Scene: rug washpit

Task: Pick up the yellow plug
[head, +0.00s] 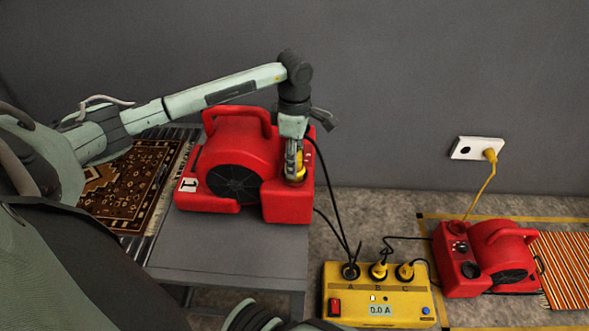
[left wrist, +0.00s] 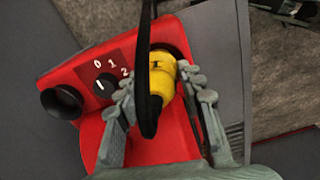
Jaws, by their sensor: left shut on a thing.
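My left gripper (head: 293,164) points down at the right part of a red blower labelled 1 (head: 228,160). It is shut on a yellow plug (head: 301,169), which is partly hidden by the fingers. In the left wrist view the yellow plug (left wrist: 162,72) lies between my two fingers (left wrist: 165,92), over a dark recess in the red housing. A black cable (left wrist: 148,65) crosses in front of it. I cannot tell whether the plug is seated or lifted clear. My right gripper is not in view.
The blower stands on a grey table (head: 215,245) beside a patterned rug (head: 130,185). A yellow power box (head: 345,308) with plugs and cables stands at lower right. Beyond are a second red blower (head: 500,250), a striped rug (head: 565,265) and a wall socket (head: 465,149) with a yellow plug.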

